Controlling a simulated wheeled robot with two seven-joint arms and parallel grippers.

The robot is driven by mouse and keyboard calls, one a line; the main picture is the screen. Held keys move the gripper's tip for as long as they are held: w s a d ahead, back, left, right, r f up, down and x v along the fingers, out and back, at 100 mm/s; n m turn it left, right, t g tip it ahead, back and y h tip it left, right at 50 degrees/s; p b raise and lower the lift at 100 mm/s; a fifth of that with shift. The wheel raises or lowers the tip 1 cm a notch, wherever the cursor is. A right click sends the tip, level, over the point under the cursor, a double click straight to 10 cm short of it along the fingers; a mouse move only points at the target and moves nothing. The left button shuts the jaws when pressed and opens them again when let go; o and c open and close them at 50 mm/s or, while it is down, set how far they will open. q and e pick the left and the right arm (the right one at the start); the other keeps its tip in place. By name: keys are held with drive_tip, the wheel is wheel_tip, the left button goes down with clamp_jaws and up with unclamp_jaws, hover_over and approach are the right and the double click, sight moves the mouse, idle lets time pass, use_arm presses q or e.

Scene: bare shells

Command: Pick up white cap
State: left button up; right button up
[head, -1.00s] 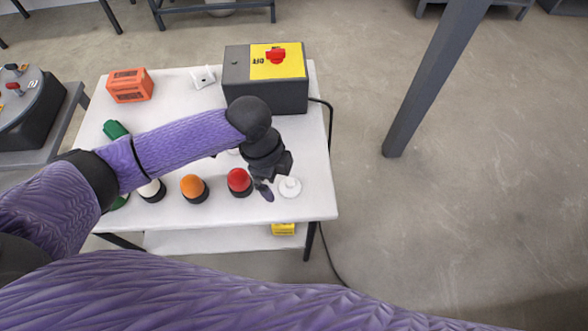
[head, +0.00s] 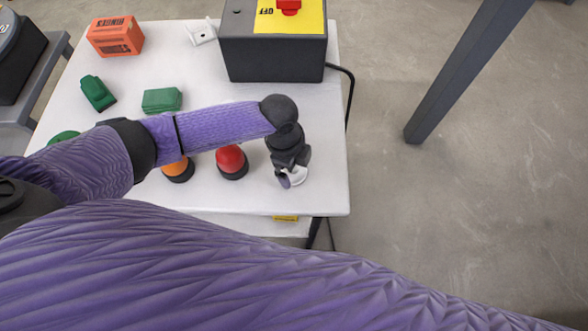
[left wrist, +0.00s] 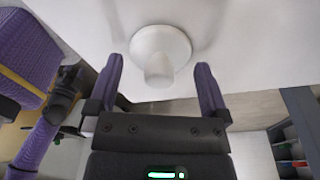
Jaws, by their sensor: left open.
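The white cap (left wrist: 160,50) is a round white disc with a raised stem, standing on the white tabletop (head: 325,120) near its front right corner. In the head view the white cap (head: 296,176) is partly hidden by my left gripper (head: 290,180). In the left wrist view my left gripper (left wrist: 160,90) is open, with its two purple fingers apart and the cap's stem in line with the space between them. My right gripper is not in view.
Left of the cap stand a red button (head: 231,162) and an orange button (head: 178,170). A dark box with a yellow top (head: 272,55) sits at the back. Green pieces (head: 162,100) and an orange block (head: 116,37) lie further left. A dark post (head: 465,75) stands right of the table.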

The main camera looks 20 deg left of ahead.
use_arm(q)
drive_tip(key=shift+f, duration=0.5)
drive_tip(key=shift+r, duration=0.1)
drive_tip(key=c, duration=1)
drive_tip(key=shift+r, duration=0.1)
